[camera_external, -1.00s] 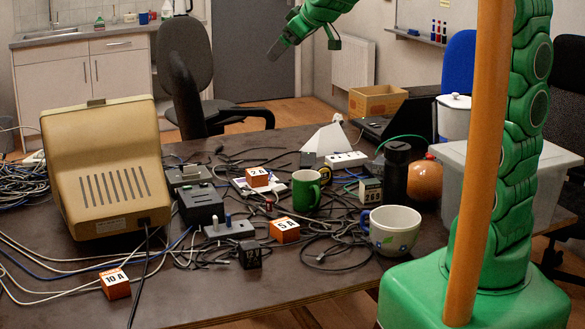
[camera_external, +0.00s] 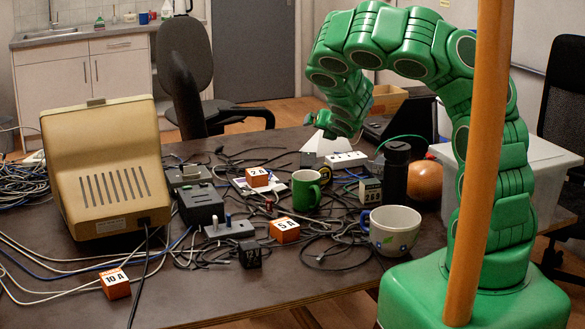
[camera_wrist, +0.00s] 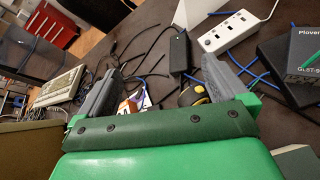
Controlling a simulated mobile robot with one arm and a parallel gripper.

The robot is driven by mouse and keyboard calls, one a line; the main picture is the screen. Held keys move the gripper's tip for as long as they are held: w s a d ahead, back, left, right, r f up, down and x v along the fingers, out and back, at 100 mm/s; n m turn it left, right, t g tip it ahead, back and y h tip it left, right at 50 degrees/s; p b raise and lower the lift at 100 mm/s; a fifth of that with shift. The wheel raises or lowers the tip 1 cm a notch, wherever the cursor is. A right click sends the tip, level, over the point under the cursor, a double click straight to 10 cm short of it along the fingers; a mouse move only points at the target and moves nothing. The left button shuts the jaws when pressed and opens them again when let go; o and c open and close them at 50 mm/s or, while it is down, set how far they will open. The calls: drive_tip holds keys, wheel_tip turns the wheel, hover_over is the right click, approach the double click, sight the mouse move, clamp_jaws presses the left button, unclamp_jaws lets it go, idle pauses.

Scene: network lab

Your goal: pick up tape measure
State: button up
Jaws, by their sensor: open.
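The tape measure (camera_external: 325,174), a small black and yellow object, lies on the cluttered table just behind the green mug (camera_external: 306,189). In the wrist view the tape measure (camera_wrist: 192,97) shows between the fingers, closer to the right one, partly hidden by my gripper's green front edge. My gripper (camera_external: 324,128) is above the back part of the table, higher than the tape measure and apart from it. In the wrist view my gripper (camera_wrist: 165,82) has its two grey fingers wide apart with nothing held between them.
A white power strip (camera_external: 346,160) and a black adapter (camera_wrist: 179,54) lie close by. A dark flask (camera_external: 394,174) and a white cup (camera_external: 395,230) stand to the right. Cables cover much of the table. A beige monitor (camera_external: 105,165) stands at left. The table's front is clearer.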

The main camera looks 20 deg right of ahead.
sight(323, 171)
drive_tip(key=shift+s+d+f+n+y, duration=0.2)
drive_tip(key=shift+f+n, duration=0.75)
drive_tip(key=shift+f, duration=1.35)
drive_tip(key=shift+s+a+f+n+y, duration=0.15)
drive_tip(key=shift+f+n+y, duration=0.2)
drive_tip(key=shift+f+n, duration=1.3)
drive_tip(key=shift+s+d+f+n+y, duration=0.15)
drive_tip(key=shift+f+n+y, duration=0.15)
drive_tip(key=shift+f, duration=2.65)
drive_tip(key=shift+x, duration=1.35)
drive_tip(key=c, duration=1.1)
drive_tip(key=shift+r, duration=0.2)
drive_tip(key=shift+c, duration=0.3)
